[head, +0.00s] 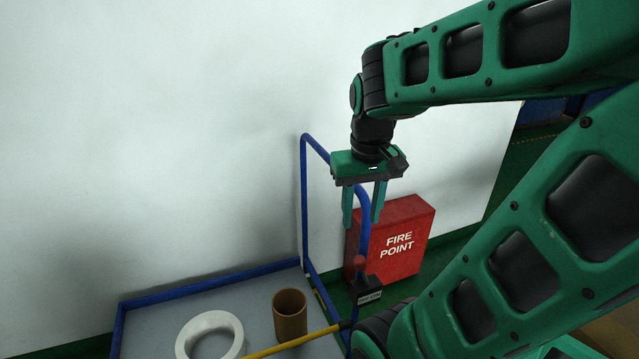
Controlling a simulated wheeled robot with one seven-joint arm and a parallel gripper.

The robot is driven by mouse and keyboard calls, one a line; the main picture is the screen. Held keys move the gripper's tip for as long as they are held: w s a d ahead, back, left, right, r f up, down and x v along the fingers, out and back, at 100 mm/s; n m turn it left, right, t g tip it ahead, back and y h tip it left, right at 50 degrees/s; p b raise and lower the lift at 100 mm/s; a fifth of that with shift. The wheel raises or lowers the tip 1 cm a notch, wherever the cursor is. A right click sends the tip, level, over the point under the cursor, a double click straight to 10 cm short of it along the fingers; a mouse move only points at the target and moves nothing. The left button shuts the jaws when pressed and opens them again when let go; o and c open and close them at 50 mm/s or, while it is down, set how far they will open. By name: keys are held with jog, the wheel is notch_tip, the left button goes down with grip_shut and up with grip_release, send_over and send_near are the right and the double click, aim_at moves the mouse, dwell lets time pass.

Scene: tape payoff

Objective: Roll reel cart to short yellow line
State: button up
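The reel cart has a grey deck (258,294) with a blue rim and a tall blue tube handle (304,190) at its right end. A white ring-shaped reel (181,345) and a brown tube (290,318) are on the deck. My gripper (362,222) is open, fingers pointing down, at the handle's near top corner. The handle's near upright shows between the fingers; whether they touch it I cannot tell. A yellow bar (290,343) crosses the deck's near side. I cannot make out a short yellow floor line with certainty.
A red box marked FIRE POINT (408,232) stands just beyond the handle, against the white wall (150,130). Green floor (520,165) shows past the wall's right end.

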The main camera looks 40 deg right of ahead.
jog(key=w+d+r+n+t+h, duration=0.1)
jog(key=w+d+r, duration=0.35)
jog(key=w, duration=0.45)
jog(key=w+d+r+n+t+h, duration=0.1)
jog(key=w+d+r+t+h, duration=0.1)
jog(key=w+d+r, duration=0.35)
jog(key=shift+y, duration=0.3)
jog(key=x, duration=0.4)
jog(key=w+x, duration=0.1)
jog(key=x, duration=0.7)
jog(key=shift+w+a, duration=0.15)
jog(key=shift+w, duration=0.25)
grip_shut()
